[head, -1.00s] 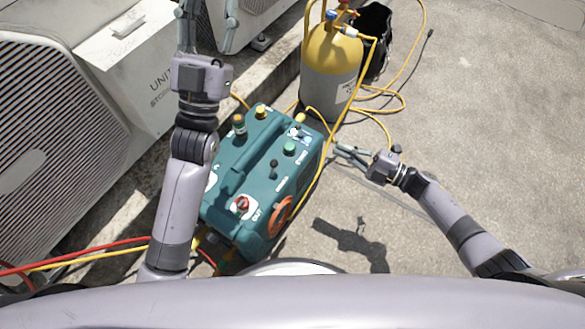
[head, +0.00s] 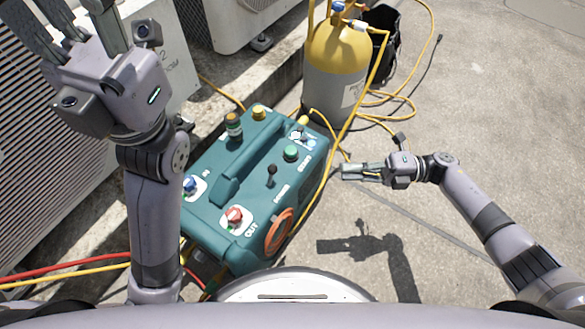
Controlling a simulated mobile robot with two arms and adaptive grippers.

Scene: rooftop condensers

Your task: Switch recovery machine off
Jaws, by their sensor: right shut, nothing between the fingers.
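The teal recovery machine (head: 235,197) stands on the ground at the middle. On its top are a black toggle switch (head: 271,174), a green button (head: 291,153), a red knob (head: 235,215) marked OUT and a blue knob (head: 190,184) marked IN. My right gripper (head: 346,172) is shut and empty, just right of the machine and apart from the switch in the picture. My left gripper (head: 85,30) is raised at the upper left, near the camera, with its fingers spread apart and nothing seen between them. Its fingertips are partly cut off by the frame's top edge.
A yellow and grey cylinder (head: 336,80) stands behind the machine, with a black bag (head: 385,45) beside it. Yellow hoses (head: 400,103) loop over the ground. Condenser units (head: 235,20) line the left and back.

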